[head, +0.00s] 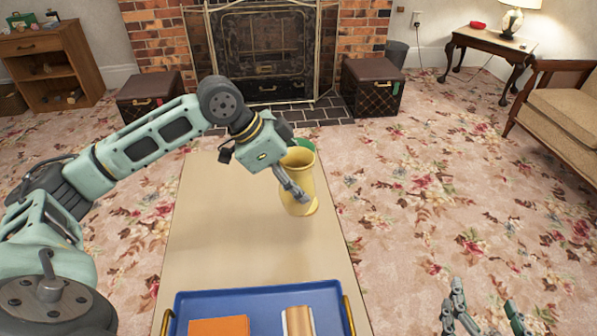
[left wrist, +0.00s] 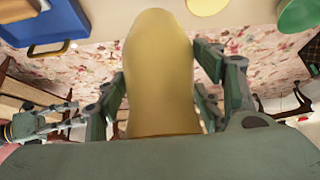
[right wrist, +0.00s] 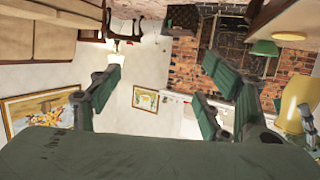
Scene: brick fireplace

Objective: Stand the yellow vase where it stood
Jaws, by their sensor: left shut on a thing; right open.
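The yellow vase (head: 300,170) is upright, mouth up, over the right part of the long pale table (head: 215,240). My left gripper (head: 299,194) is shut on its side; in the left wrist view the vase (left wrist: 160,75) fills the space between the fingers. In the right wrist view the vase (right wrist: 302,103) appears held above the table with a gap. A flat yellow disc (left wrist: 207,5) lies on the table in the left wrist view, apart from the vase in that picture. My right gripper (head: 483,300) is open and empty, right of the table.
A green object (head: 305,144) stands on the table just behind the vase; it also shows in the left wrist view (left wrist: 300,17). The table's middle is clear.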

